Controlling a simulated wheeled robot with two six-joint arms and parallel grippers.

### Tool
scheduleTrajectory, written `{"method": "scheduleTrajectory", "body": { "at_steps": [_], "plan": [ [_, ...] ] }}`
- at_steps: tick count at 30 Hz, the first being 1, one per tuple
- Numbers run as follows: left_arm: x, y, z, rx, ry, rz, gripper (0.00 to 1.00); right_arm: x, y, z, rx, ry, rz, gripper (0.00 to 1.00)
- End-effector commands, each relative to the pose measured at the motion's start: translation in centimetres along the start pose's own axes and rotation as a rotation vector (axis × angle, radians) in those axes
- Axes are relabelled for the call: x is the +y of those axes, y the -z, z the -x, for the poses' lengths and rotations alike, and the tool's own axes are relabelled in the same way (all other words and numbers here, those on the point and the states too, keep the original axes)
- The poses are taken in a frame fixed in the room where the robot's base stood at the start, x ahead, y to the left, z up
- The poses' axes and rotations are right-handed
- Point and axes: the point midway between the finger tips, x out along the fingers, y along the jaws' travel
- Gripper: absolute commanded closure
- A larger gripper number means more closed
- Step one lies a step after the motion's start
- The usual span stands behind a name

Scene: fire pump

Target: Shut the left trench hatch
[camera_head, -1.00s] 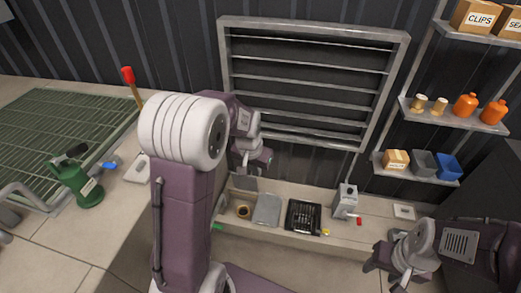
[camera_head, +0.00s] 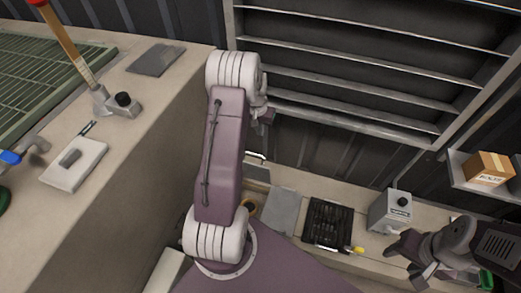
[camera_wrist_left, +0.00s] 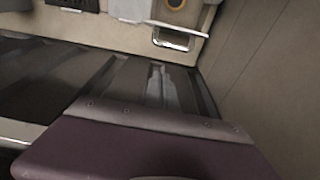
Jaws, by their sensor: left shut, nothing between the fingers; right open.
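A ledge along the wall holds a recess with a brass-coloured ring (camera_head: 249,207), beside a flat grey plate (camera_head: 281,212). A metal handle (camera_head: 255,156) shows at the recess's far edge, on what looks like a raised panel, probably the left trench hatch; my arm hides part of it. In the left wrist view the handle (camera_wrist_left: 180,39) and ring (camera_wrist_left: 177,4) lie near the top. My left gripper (camera_head: 266,116) is shut and empty, above and apart from the handle, partly behind its arm. My right gripper (camera_head: 417,262) is open, over the ledge's right part.
A black grate (camera_head: 328,222) and a grey box with a knob (camera_head: 390,211) sit on the ledge. A louvred frame (camera_head: 370,60) fills the wall behind. A high beige counter (camera_head: 125,190) stands at left. A carton (camera_head: 488,169) sits on a shelf at right.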

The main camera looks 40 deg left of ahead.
Motion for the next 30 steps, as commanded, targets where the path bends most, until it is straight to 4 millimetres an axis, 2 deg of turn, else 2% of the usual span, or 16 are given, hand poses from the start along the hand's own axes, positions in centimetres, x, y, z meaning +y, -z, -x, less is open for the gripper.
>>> {"method": "scheduleTrajectory", "body": {
  "at_steps": [1, 3, 11, 24, 30],
  "plan": [
    [-0.5, -0.6, -1.8, -0.008, 0.000, 0.012, 1.00, 0.0, -0.2, -1.5, 0.000, 0.000, 0.000, 0.50],
    [-0.9, -0.9, -2.6, -0.013, 0.001, 0.022, 1.00, 0.1, -0.2, -2.1, 0.000, 0.000, 0.000, 0.50],
    [-1.3, -1.0, -3.0, -0.013, 0.002, 0.031, 1.00, 0.1, -0.2, -2.4, 0.000, 0.000, 0.000, 0.50],
    [-1.3, -1.2, -11.1, -0.013, 0.002, 0.030, 1.00, 0.1, -0.7, -6.4, 0.000, 0.000, 0.000, 0.50],
    [-1.3, -1.1, -12.6, -0.013, 0.002, 0.030, 1.00, 0.1, -0.7, -7.0, 0.000, 0.000, 0.000, 0.50]
  ]
}}
